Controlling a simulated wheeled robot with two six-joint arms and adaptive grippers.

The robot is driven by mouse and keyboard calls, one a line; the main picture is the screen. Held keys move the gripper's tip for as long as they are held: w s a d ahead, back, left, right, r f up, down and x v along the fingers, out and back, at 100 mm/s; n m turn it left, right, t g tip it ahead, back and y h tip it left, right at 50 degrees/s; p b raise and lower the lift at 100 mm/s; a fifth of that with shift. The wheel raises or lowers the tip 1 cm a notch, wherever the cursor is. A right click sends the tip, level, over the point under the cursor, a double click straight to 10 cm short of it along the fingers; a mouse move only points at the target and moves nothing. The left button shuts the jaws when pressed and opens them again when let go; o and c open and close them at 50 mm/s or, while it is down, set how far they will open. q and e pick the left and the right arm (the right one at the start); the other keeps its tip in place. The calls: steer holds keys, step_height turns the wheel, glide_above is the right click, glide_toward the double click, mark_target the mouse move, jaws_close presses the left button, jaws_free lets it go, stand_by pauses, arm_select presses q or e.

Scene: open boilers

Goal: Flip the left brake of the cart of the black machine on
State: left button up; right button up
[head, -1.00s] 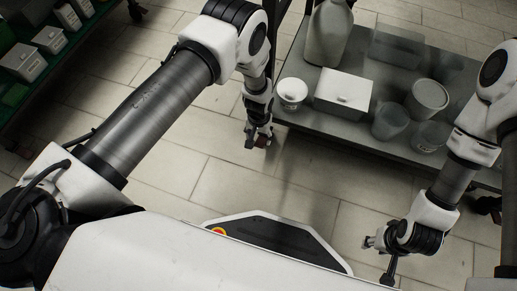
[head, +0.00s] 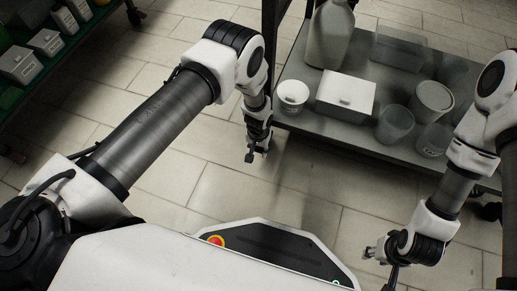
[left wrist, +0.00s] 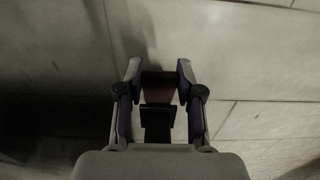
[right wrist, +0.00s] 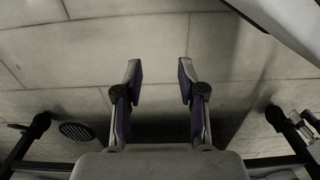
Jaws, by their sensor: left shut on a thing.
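The cart (head: 343,139) is a grey shelf with containers on top, at the upper right of the head view. My left gripper (head: 256,153) is near its left front corner, low over the floor tiles. In the left wrist view, my left gripper (left wrist: 159,72) is shut on a small dark brake-like piece (left wrist: 158,120), black with a reddish-brown part, between its fingers. Whether this piece is joined to the cart cannot be seen. My right gripper (right wrist: 160,78) is open and empty over the floor; it also shows at the lower right of the head view (head: 376,254).
A white lidded box (head: 346,94), a white cup (head: 292,95), a big bottle (head: 330,36) and clear tubs stand on the cart. A green shelf (head: 30,95) with boxes is at the far left. Open tiled floor lies between.

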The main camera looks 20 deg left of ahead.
arm_select(q)
steer(key=shift+f+b, duration=0.3)
steer(key=shift+b, duration=0.3)
steer(key=t+b, duration=0.1)
steer(key=b, duration=0.1)
steer(key=f+t+b, duration=0.1)
steer(key=b, duration=0.2)
steer(key=f+t+b, duration=0.1)
steer(key=b, duration=0.2)
steer(key=shift+s+t, duration=0.3)
steer(key=shift+s, duration=0.05)
steer(key=shift+s+t+b, duration=0.1)
steer(key=shift+t+b, duration=0.3)
steer(key=shift+f+t, duration=0.15)
steer(key=shift+t, duration=0.25)
steer(key=shift+f+t, duration=0.3)
steer(key=shift+t, duration=0.5)
steer(key=shift+w+f+t, duration=0.2)
steer(key=shift+f+t, duration=0.25)
steer(key=shift+t, duration=0.55)
steer(key=o, duration=1.2)
